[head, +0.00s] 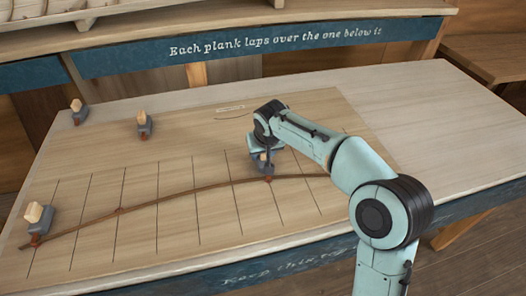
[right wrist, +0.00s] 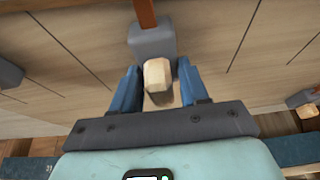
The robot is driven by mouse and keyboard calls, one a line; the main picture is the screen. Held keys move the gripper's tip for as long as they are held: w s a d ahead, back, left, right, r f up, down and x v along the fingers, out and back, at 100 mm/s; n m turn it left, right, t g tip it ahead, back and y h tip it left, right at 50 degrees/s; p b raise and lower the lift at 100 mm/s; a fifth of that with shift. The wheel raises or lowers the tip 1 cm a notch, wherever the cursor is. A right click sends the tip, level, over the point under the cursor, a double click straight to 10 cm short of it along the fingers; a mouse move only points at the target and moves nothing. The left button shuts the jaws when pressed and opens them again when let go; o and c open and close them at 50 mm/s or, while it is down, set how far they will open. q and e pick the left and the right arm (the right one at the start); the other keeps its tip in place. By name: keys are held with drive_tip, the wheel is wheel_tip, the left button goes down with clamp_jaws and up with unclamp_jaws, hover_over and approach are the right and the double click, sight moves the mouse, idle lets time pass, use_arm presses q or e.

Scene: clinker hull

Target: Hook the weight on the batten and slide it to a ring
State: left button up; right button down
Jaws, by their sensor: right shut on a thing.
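The batten (head: 190,190) is a thin brown strip bowed across the ruled lines of the board. My right gripper (head: 262,160) is shut on the wooden knob of a grey weight (head: 261,168), near the batten's right part. In the right wrist view the pale knob (right wrist: 157,75) sits between the blue fingers, with the grey body (right wrist: 152,42) and a reddish-brown hook (right wrist: 145,12) beyond it. The hook end appears at the batten; whether it is over it I cannot tell. A small reddish mark (head: 120,210) shows on the batten. No ring is clearly made out. My left gripper is out of view.
Another weight (head: 38,220) stands at the batten's left end. Two more weights, one at the far left corner (head: 79,110) and one nearby (head: 144,124), stand apart from the batten. The board (head: 200,140) between is clear. A blue lettered beam (head: 270,50) runs behind the table.

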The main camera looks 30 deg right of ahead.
idle(0.8)
drive_tip(key=shift+c, duration=2.4)
unclamp_jaws()
drive_tip(key=shift+f, duration=0.2)
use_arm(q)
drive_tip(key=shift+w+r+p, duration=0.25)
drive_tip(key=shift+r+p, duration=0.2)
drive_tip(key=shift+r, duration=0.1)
use_arm(e)
drive_tip(key=v, duration=1.3)
drive_tip(key=shift+r, duration=0.3)
drive_tip(key=shift+a+r, duration=0.1)
use_arm(q)
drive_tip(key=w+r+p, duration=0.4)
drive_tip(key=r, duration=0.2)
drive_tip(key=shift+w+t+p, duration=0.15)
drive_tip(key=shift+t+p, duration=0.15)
drive_tip(key=shift+p, duration=0.1)
use_arm(e)
wheel_tip(320, 180, up, 7)
